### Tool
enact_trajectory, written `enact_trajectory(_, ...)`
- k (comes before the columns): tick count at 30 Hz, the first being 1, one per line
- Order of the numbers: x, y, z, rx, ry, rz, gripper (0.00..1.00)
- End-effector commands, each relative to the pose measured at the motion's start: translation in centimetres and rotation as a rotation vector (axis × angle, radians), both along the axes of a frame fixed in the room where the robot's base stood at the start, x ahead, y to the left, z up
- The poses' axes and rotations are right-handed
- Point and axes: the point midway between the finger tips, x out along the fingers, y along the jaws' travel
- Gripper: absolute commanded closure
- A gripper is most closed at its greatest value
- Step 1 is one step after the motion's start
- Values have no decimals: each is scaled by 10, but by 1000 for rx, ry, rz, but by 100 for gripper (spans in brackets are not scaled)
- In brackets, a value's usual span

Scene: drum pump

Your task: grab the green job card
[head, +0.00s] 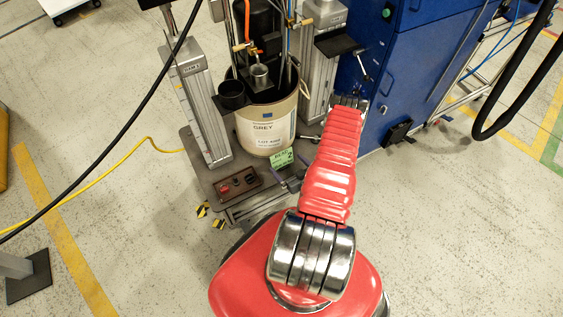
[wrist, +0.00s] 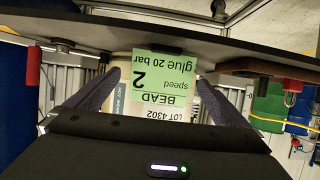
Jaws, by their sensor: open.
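In the wrist view the card (wrist: 165,73) appears upside down, reading "BEAD", "speed 2" and "glue 20 bar". My gripper (head: 289,182) is close in front of the card in the head view, partly hidden by my arm. In the wrist view my gripper (wrist: 159,80) is open, with one dark finger on each side of the card. A gap shows on the left; the right finger is very near or overlaps the card's edge.
Silver columns (head: 203,115) flank the drum. A blue cabinet (head: 405,70) stands on the right. A yellow cable (head: 115,165) lies on the left floor; the front floor is clear.

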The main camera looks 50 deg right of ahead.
Motion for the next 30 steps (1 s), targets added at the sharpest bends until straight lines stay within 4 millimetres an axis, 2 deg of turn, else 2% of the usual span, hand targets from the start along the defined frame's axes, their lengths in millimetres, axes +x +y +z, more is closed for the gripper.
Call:
enact_trajectory(12, 41, -8, -15, -1, 0, 1, 0)
enact_trajectory(30, 43, -9, -15, 0, 0, 0, 1)
